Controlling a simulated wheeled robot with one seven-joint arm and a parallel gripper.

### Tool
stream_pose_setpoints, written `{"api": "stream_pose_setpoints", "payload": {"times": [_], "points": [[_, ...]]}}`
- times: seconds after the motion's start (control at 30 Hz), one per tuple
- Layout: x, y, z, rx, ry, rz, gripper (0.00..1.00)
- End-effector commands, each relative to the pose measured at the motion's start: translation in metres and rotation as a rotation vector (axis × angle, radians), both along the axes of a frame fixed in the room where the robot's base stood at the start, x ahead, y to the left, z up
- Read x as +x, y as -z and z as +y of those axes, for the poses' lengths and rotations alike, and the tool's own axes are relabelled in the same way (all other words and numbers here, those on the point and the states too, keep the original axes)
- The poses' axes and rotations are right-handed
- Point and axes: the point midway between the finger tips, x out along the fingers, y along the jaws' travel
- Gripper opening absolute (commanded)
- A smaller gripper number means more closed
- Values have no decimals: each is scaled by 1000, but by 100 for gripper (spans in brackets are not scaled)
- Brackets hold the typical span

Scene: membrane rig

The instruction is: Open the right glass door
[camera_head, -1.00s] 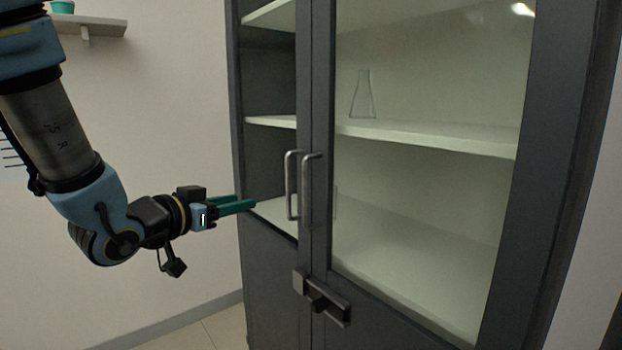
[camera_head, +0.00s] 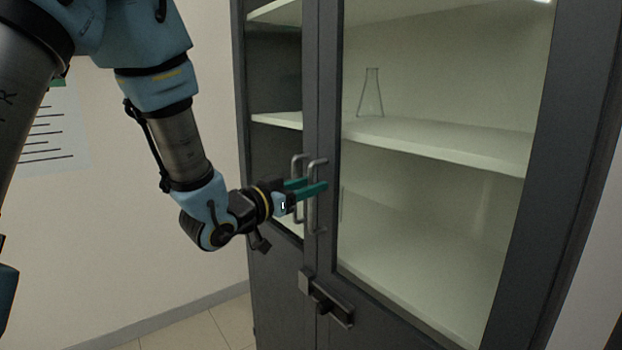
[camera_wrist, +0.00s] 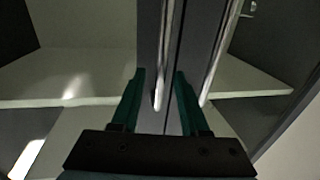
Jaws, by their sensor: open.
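The right glass door (camera_head: 430,220) of the dark grey cabinet is closed, with a clear pane in a dark frame. Its upright metal bar handle (camera_head: 313,222) stands near the middle seam, beside the left door's similar handle (camera_head: 297,163). My gripper (camera_head: 316,184), with green fingers, is open at the handles, its tips at the right handle's height. In the wrist view one handle bar (camera_wrist: 160,85) lies between the spread fingers (camera_wrist: 158,88), with a gap on each side. The other bar (camera_wrist: 222,55) lies outside the right finger. Contact is not visible.
A latch block (camera_head: 325,300) sits across the seam below the handles. A glass flask (camera_head: 370,95) stands on a shelf (camera_head: 440,143) behind the right pane.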

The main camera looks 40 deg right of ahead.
Motion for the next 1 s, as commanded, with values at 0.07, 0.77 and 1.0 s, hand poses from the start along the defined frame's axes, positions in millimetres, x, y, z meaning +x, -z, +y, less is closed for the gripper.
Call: {"api": "stream_pose_setpoints", "payload": {"times": [0.07,0.77,1.0], "points": [[0,0,-6,0,1,0,45],[1,0,-8,0,0,0,4],[1,0,-8,0,0,0,0]]}}
